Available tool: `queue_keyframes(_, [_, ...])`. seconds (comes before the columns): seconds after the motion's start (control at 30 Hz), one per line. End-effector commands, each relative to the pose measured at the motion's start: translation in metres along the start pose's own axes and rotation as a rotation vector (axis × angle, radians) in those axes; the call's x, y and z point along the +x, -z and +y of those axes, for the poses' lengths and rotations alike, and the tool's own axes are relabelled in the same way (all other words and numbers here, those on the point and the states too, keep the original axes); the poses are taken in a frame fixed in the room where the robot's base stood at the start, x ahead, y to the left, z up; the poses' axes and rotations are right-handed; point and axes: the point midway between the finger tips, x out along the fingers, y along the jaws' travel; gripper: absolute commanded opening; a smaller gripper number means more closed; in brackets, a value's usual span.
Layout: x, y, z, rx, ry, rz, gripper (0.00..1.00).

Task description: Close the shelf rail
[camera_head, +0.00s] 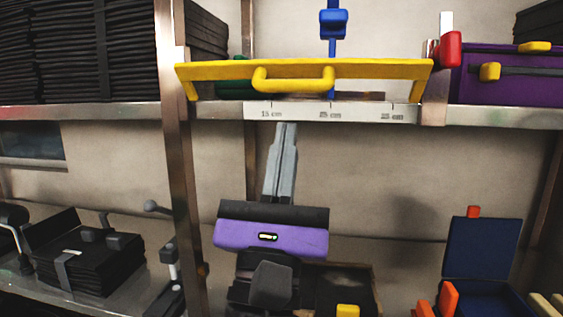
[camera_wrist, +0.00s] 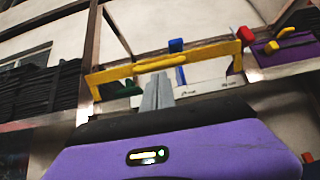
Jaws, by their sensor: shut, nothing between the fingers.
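The yellow shelf rail (camera_head: 370,69) spans the front of the upper shelf in the head view, with a looped handle (camera_head: 293,79) at its middle. It also shows in the wrist view (camera_wrist: 215,52). A red piece (camera_head: 450,50) stands at the rail's right end. My gripper (camera_head: 286,128), grey fingers on a purple and black body, is shut and empty. It points up from below the shelf edge, under the handle in the head view. In the wrist view the fingertips (camera_wrist: 159,76) appear just below the rail. I cannot tell whether they touch anything.
The upper shelf's metal edge carries a white ruler strip (camera_head: 330,112). A blue clamp-like piece (camera_head: 333,22) rises behind the rail. A metal post (camera_head: 176,150) stands left. A purple case (camera_head: 500,85) sits right. A blue open box (camera_head: 484,250) and black items lie on the lower shelf.

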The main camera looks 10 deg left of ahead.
Motion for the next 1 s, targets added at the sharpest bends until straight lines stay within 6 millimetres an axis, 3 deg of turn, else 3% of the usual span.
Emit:
queue_keyframes(0.1, [0.026,-0.003,0.000,0.000,0.002,0.000,0.00])
queue_keyframes(0.33, [0.051,-0.001,0.000,-0.001,0.000,0.000,0.00])
queue_keyframes(1.0, [0.056,0.000,0.001,0.000,0.000,0.000,0.00])
